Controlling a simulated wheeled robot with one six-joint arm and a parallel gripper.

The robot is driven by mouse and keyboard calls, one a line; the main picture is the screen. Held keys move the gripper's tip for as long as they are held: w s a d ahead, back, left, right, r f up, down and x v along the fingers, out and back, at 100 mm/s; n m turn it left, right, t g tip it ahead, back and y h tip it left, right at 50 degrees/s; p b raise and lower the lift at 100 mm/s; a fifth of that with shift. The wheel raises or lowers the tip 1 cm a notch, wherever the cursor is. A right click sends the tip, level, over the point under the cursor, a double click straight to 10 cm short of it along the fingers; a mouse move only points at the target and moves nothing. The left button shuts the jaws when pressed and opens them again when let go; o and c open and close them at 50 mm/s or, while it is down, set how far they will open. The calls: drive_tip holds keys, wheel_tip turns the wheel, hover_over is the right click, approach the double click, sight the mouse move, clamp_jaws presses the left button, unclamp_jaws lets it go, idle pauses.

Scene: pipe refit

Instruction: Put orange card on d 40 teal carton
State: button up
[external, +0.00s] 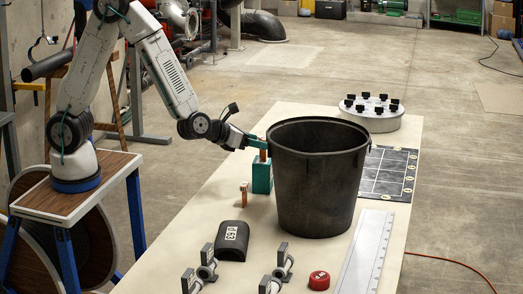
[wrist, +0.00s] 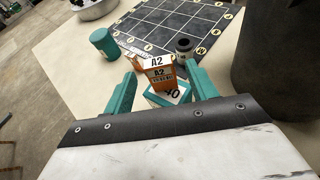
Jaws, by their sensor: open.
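The orange card (wrist: 161,80) shows A2 labels and stands between my gripper's teal fingers in the wrist view. Just below it is the teal carton (wrist: 166,97), with a white top marked 40. In the external view the orange card (external: 263,155) appears to rest upright on the teal carton (external: 262,178), left of the black bin. My gripper (wrist: 160,74) is open around the card, with a gap visible on each side. In the external view my gripper (external: 259,144) is at the card's upper end. The exact contact between card and carton is partly hidden.
A tall black bin (external: 315,185) stands close to the right of the carton. Beyond are a dark grid mat (external: 390,170) and a round plate with black knobs (external: 370,118). A teal cylinder (wrist: 104,43) and dark ring (wrist: 184,48) are near the mat. A black cover (external: 233,241) lies nearer.

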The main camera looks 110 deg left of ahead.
drive_tip(key=v, duration=0.9)
drive_tip(key=s+a+r+n+g, duration=0.1)
drive_tip(key=s+r+n+g, duration=0.3)
drive_tip(key=s+n, duration=0.55)
drive_tip(key=s+a+r+n+g, duration=0.1)
drive_tip(key=s+r+n+g, duration=0.35)
drive_tip(key=s+n, duration=0.5)
drive_tip(key=s+d+r+n+h, duration=0.1)
drive_tip(key=s+d+n+h, duration=0.7)
drive_tip(key=s+d, duration=0.3)
drive_tip(key=d+h, duration=0.1)
drive_tip(key=d, duration=0.2)
